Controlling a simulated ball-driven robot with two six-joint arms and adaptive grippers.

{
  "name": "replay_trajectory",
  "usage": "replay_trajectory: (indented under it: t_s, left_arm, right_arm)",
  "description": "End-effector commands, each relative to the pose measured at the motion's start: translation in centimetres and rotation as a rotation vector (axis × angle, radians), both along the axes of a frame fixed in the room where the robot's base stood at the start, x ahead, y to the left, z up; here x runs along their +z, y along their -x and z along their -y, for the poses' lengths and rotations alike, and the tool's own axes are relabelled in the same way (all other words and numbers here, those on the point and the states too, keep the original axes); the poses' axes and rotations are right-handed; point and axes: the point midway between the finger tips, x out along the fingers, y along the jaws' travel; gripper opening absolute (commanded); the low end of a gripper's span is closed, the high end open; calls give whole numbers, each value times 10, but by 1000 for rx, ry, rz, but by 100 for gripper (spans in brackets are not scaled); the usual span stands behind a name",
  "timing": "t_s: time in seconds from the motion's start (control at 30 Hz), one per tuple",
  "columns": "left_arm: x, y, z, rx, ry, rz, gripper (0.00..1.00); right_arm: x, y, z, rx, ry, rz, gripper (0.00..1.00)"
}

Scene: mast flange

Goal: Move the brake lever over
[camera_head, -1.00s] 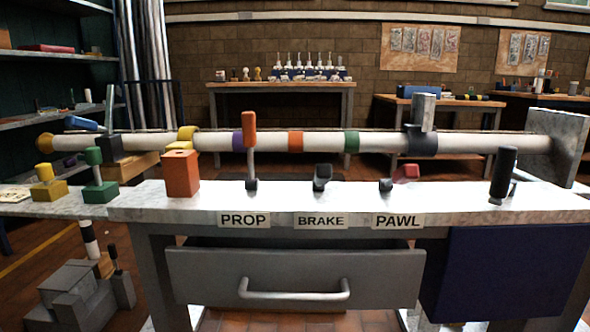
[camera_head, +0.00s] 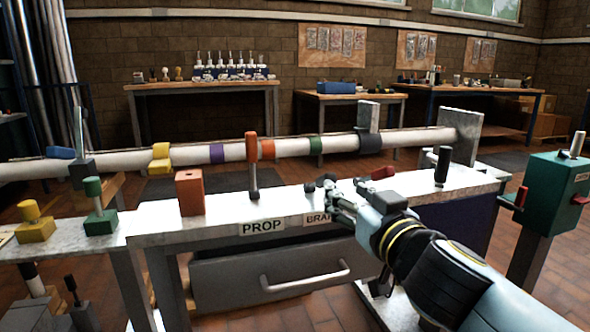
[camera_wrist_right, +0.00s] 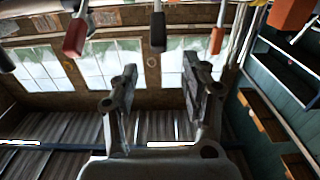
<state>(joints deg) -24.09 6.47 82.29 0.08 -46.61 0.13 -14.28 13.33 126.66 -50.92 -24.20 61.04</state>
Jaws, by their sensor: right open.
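The brake lever (camera_head: 309,187) is a short black lever on the bench, behind the partly hidden BRAKE label (camera_head: 318,219). My right gripper (camera_head: 334,194) is close in front of it and partly covers it. In the right wrist view a black handle (camera_wrist_right: 158,30), seemingly the brake lever's, hangs at the top, in line with the gap between the open fingers (camera_wrist_right: 158,85). The fingers are apart from it and hold nothing. My left gripper is not in view.
The orange prop lever (camera_head: 252,165) stands upright to the left. The red pawl handle (camera_head: 383,172) is close on the right, near my gripper. An orange block (camera_head: 190,192) and a black upright handle (camera_head: 442,165) stand on the bench. A white pole (camera_head: 338,141) runs behind.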

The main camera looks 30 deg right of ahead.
Motion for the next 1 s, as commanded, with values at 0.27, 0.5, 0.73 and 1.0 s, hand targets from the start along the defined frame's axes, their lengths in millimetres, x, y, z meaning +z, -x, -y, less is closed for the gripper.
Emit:
replay_trajectory:
  t_s: [0.27, 0.5, 0.73, 1.0]
  left_arm:
    - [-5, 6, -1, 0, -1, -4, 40]
    - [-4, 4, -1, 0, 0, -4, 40]
    - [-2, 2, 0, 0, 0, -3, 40]
    - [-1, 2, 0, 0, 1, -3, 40]
  right_arm:
    - [0, -47, 11, -1, 0, 1, 46]
    - [-1, -87, 21, -2, 0, -2, 46]
    - [-2, -101, 24, -1, -1, -4, 46]
    - [-2, -101, 24, -1, -1, -4, 41]
